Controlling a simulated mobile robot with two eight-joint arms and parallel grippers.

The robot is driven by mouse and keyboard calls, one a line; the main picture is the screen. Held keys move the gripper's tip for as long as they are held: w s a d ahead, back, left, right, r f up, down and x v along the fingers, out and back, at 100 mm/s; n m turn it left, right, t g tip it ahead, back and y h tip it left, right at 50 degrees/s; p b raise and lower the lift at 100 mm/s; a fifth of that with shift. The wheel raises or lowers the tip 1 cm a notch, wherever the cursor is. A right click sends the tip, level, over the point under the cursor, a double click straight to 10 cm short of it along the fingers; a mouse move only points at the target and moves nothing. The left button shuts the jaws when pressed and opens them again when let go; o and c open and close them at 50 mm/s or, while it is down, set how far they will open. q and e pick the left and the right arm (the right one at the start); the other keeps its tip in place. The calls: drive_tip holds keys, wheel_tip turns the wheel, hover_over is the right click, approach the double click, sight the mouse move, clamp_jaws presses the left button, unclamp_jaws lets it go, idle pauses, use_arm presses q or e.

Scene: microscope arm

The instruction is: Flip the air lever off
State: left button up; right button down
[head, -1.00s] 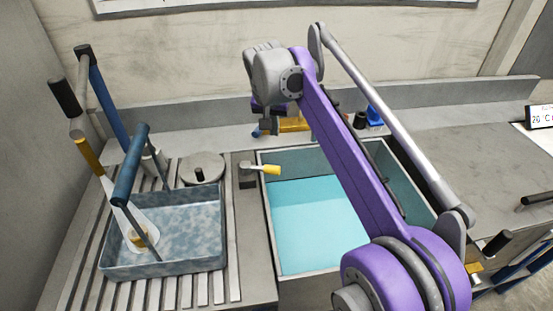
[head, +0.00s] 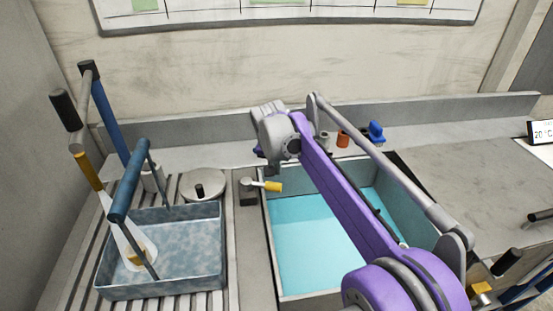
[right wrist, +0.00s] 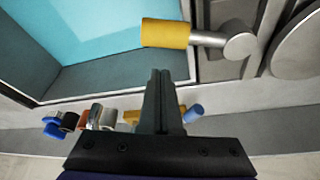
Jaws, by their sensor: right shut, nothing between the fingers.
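A small lever with a yellow grip (head: 272,186) on a grey metal pivot stands on the ledge at the sink's left rim. The yellow grip (right wrist: 166,33) shows large in the right wrist view, lying level and pointing left over the sink edge. My right gripper (right wrist: 161,75) is shut and empty. In that view its fingertips are just below the grip, with a small gap in the picture; the depth between them is hard to tell. In the head view the right wrist hangs behind and above the lever, and its fingers are mostly hidden. My left gripper is out of view.
The sink (head: 310,240) holds blue water. A blue-grey basket (head: 160,255) with a raised handle stands on the slatted drainer at left. A round lid (head: 203,184) is left of the lever. Small orange and blue items (head: 375,132) stand on the back ledge.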

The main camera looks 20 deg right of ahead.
drive_tip(key=shift+s+a+f, duration=0.15)
drive_tip(key=shift+s+a, duration=0.5)
drive_tip(key=shift+s, duration=0.3)
